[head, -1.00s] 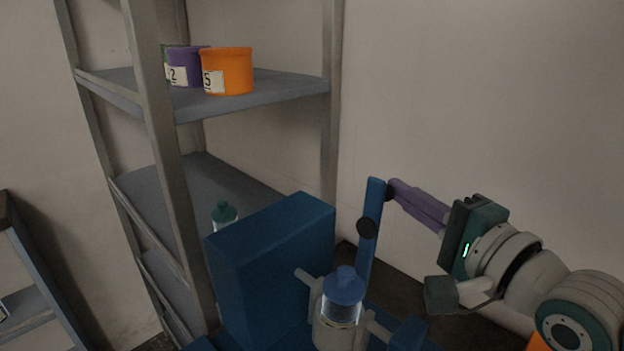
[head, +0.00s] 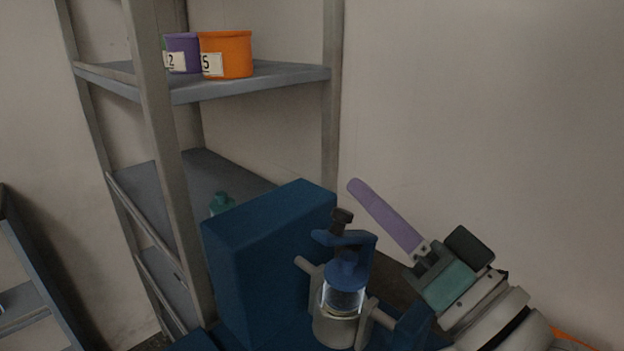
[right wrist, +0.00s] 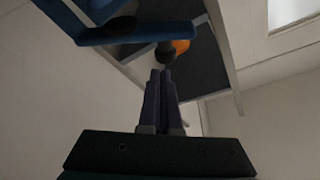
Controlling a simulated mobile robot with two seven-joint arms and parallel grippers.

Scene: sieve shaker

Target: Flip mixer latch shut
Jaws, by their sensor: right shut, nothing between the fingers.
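The blue mixer (head: 270,240) stands at the lower centre. A clear jar with a blue lid (head: 347,272) sits upright in its grey holder. The blue latch (head: 345,239) is folded over above the lid, with a dark knob (head: 342,216) on top; whether it touches the lid I cannot tell. My right gripper (head: 354,186) has its purple fingers together and empty, tips up and right of the knob. In the right wrist view the latch (right wrist: 135,33) and knob (right wrist: 165,52) show just beyond the fingertips (right wrist: 160,74). My left gripper is not in view.
A grey shelf rack (head: 290,78) stands behind and left, holding an orange tub (head: 232,55) and a purple tub (head: 185,50). A green-capped bottle (head: 221,202) stands behind the mixer. Bare wall lies to the right.

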